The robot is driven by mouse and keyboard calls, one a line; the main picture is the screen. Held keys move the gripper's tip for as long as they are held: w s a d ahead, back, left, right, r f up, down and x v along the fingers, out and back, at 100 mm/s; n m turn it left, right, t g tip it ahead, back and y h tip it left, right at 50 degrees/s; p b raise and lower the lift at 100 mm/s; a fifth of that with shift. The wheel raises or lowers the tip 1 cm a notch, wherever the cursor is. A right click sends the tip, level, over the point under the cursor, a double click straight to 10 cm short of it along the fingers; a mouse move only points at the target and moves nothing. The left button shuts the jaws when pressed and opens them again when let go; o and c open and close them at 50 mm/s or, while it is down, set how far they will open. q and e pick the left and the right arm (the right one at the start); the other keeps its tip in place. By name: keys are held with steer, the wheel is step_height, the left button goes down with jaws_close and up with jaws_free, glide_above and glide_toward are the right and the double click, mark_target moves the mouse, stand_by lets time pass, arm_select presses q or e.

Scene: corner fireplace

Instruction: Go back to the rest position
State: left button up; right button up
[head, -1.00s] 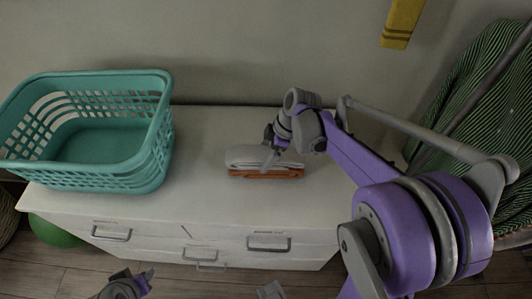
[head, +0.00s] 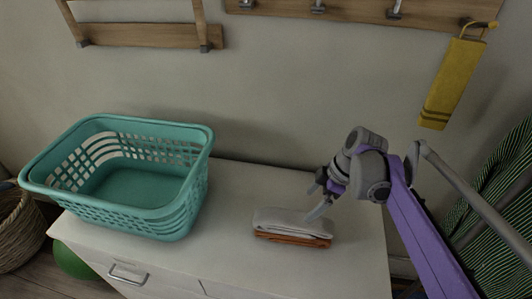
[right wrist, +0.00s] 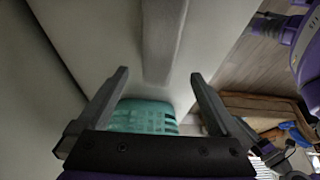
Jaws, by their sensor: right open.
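My right gripper (head: 318,208) is open and empty in the head view, pointing down by the right part of a small folded stack, a grey-white cloth (head: 290,220) over an orange-brown one (head: 292,240). I cannot tell whether its fingertips touch the stack. In the right wrist view the two fingers of this gripper (right wrist: 160,95) stand wide apart with nothing clasped between them. My left gripper does not show in the head view.
A teal laundry basket (head: 120,222) stands on the white dresser (head: 235,255), left of the stack. A wooden hook rail (head: 360,14) and a yellow hanging item (head: 450,85) are on the wall. Green striped fabric (head: 505,225) is at right, a wicker basket (head: 18,235) at far left.

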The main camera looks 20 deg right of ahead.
steer(key=s+a+f+m+t+h+p, duration=0.1)
steer(key=s+a+f+m+t+h, duration=0.2)
steer(key=s+a+f+m, duration=0.3)
steer(key=shift+s+a+f+m+h+p, duration=0.2)
steer(key=shift+s+a+m+h+p, duration=0.2)
steer(key=shift+s+a+m, duration=2.4)
steer(key=shift+s+d, duration=0.65)
steer(key=shift+s, duration=0.3)
